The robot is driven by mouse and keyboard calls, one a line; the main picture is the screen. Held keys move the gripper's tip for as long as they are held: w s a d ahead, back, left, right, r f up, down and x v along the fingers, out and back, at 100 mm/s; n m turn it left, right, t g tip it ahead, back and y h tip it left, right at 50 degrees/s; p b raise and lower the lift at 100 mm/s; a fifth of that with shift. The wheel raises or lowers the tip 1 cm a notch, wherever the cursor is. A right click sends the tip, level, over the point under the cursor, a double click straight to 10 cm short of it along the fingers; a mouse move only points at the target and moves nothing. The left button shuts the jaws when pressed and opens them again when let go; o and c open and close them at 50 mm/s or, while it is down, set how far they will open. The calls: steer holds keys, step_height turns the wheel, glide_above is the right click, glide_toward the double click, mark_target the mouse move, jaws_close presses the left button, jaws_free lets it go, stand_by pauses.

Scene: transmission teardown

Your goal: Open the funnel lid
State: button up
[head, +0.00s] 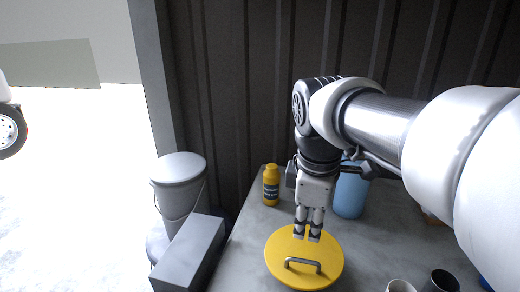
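A round yellow funnel lid (304,277) with a grey bar handle (303,264) lies on the grey table near the picture's lower edge. The handle stands on the front half of the lid. My gripper (307,237) points down over the back part of the lid, behind the handle. A narrow gap shows between its two fingers, and nothing is held between them. The funnel body under the lid is hidden. I cannot tell how high the fingertips are above the lid.
On the grey table (250,243), a yellow bottle (271,186) stands left of my gripper. A blue container (350,195) stands behind it, partly hidden. A white cup (401,286) and a dark cup (441,281) are at lower right. A grey lidded bucket (180,185) and grey box (190,254) are at left.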

steer(key=r, duration=0.1)
steer(key=b, duration=0.2)
glide_toward(300, 260)
steer(key=shift+n, duration=0.3)
steer(key=x, duration=0.7)
steer(key=shift+w+f, duration=0.1)
steer(key=shift+f, duration=0.25)
jaws_close()
